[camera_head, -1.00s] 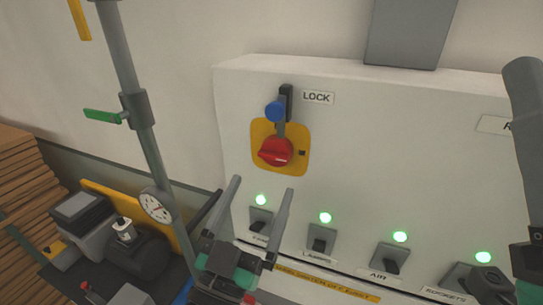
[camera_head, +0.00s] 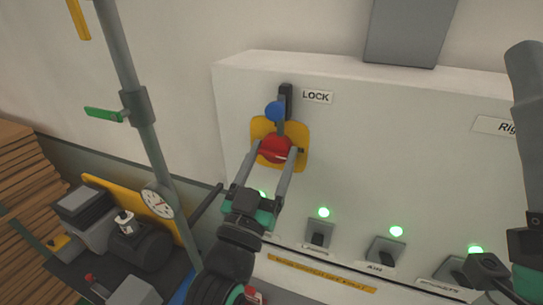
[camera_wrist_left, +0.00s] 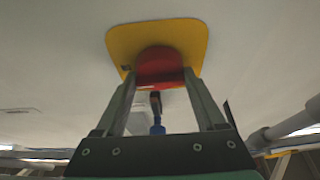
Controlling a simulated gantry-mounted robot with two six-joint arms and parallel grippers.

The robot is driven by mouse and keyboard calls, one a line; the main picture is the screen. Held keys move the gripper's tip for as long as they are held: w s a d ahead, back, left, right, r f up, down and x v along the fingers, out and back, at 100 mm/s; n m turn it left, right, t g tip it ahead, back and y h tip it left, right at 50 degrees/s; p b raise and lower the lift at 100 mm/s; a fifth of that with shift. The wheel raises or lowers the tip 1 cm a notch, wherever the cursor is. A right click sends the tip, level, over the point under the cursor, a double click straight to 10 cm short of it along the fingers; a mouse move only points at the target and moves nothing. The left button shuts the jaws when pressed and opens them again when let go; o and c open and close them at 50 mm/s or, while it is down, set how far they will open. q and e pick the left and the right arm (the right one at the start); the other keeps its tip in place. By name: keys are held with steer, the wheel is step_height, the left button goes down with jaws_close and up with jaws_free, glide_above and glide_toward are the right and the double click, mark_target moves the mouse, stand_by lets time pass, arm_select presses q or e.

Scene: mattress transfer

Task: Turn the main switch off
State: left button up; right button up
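The main switch is a red rotary knob (camera_head: 275,149) on a yellow plate (camera_head: 299,133) on the white panel. A blue-tipped lock lever (camera_head: 275,111) sits just above the knob, beside the LOCK label. My left gripper (camera_head: 275,151) is open, with one finger on each side of the knob. In the left wrist view the red knob (camera_wrist_left: 160,66) shows between the two fingertips, close to both; firm contact cannot be told. The fingers partly cover the knob's sides. My right arm comes down at the right edge; its fingers are not visible.
A grey pole with a gauge (camera_head: 158,201) and a green handle (camera_head: 104,114) stands left of the panel. Machinery (camera_head: 138,247) fills the lower left.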

arm_select(q)
steer(key=c, duration=0.5)
